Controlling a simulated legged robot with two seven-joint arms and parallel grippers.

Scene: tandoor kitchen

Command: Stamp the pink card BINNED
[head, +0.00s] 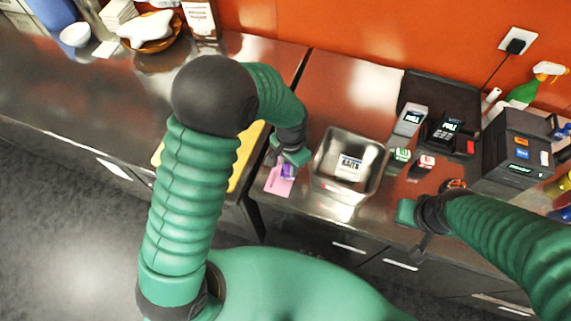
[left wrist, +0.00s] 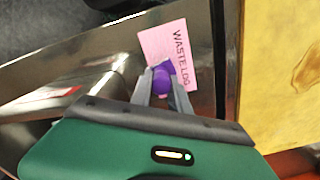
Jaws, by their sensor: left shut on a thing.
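The pink card (head: 278,187) lies on the steel counter, just left of a steel pan. In the left wrist view the pink card (left wrist: 162,42) shows the printed words WASTE LOG. My left gripper (head: 287,165) is shut on a purple stamp (left wrist: 163,76), which also shows in the head view (head: 289,171). The stamp is over the lower part of the card; I cannot tell whether its face touches the card. My right gripper (head: 406,212) is over the counter's front edge, right of the pan, apart from the card; its jaws are not clear.
The steel pan (head: 326,180) holds a white labelled item (head: 349,167). A green-topped stamp (head: 400,155) and a red-topped one (head: 425,162) stand right of it. Card terminals (head: 447,130) and a dark box (head: 515,150) are farther right. A yellow board (head: 247,150) lies left.

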